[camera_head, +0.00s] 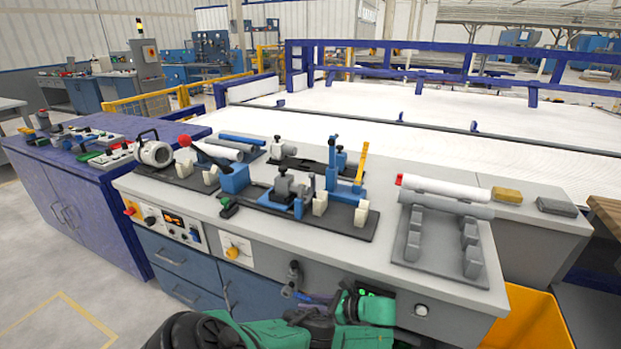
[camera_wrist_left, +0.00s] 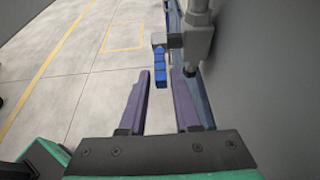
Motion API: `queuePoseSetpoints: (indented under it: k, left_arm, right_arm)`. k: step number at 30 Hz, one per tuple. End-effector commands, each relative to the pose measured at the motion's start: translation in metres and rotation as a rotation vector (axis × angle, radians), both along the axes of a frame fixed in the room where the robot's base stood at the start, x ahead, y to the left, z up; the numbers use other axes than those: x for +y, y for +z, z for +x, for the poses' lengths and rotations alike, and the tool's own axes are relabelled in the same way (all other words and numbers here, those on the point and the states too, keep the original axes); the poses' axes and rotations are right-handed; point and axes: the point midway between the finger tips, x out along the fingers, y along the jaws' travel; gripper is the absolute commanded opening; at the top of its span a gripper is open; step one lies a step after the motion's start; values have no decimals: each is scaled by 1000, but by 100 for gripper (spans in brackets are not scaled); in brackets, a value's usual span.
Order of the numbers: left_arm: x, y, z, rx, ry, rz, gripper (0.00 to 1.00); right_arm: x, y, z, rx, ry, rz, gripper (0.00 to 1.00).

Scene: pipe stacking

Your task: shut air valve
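The air valve (camera_head: 294,272) is a small grey fitting on the front face of the workbench, with a blue handle (camera_head: 287,291). In the left wrist view the grey valve body (camera_wrist_left: 196,38) is at the top, and its blue handle (camera_wrist_left: 159,66) points towards the camera. My left gripper (camera_head: 310,297) is just right of the handle in the head view. In the wrist view its two purple fingers (camera_wrist_left: 163,76) are open, with the handle's end seen in the gap between them. Contact cannot be told. My right gripper is not in view.
Fixtures and pipes (camera_head: 445,190) stand on top. A yellow bin (camera_head: 535,325) is at the lower right. The floor (camera_wrist_left: 85,75) beside the bench is clear.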

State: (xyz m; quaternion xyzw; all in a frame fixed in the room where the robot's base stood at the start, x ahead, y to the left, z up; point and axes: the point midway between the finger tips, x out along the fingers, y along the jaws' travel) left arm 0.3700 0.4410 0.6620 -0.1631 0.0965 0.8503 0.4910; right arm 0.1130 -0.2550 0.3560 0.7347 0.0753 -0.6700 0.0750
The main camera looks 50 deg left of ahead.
Motion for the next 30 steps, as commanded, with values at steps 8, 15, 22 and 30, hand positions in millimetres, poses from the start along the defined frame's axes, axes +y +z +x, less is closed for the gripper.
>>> queuePoseSetpoints:
  k: [8,15,22,30]
  left_arm:
    - [1,1,0,-1,0,4,46]
    - [-15,8,11,-5,-1,2,46]
    - [-64,26,39,-4,-2,0,46]
    - [-112,50,66,-1,0,2,46]
  right_arm:
    - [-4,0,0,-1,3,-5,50]
    - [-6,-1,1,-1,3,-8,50]
    - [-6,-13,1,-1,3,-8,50]
    - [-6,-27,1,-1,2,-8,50]
